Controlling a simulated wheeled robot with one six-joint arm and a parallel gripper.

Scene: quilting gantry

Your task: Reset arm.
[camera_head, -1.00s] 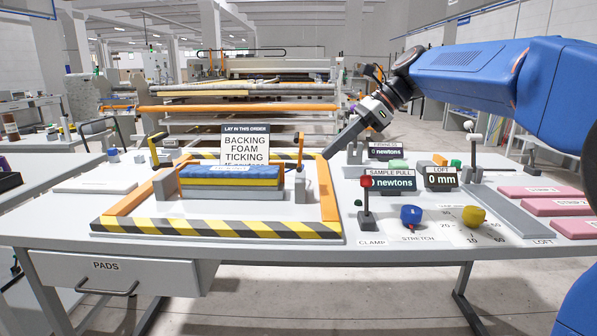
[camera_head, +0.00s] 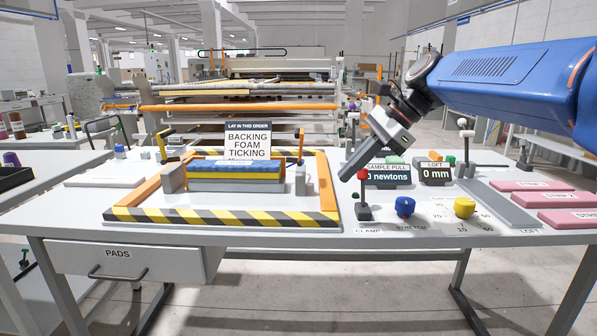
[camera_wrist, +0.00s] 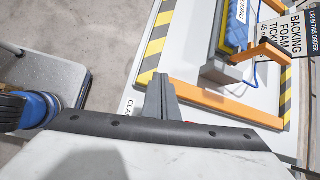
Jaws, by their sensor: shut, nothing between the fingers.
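My gripper (camera_head: 347,176) is shut and empty. It hangs at a slant above the right part of the table, in front of the readout boxes and above the red-topped clamp lever (camera_head: 363,195). In the wrist view its closed fingers (camera_wrist: 161,90) point toward the orange and striped frame. My blue arm reaches in from the right edge. The stacked pad (camera_head: 235,172), blue over yellow, sits inside the frame (camera_head: 120,215), left of my gripper and apart from it.
The table (camera_head: 280,238) also carries a blue knob (camera_head: 405,206), a yellow knob (camera_head: 465,208), a loft readout (camera_head: 436,174) and pink strips (camera_head: 560,200) at right. An order sign (camera_head: 248,140) stands behind the pad. A PADS drawer (camera_head: 125,262) is closed below.

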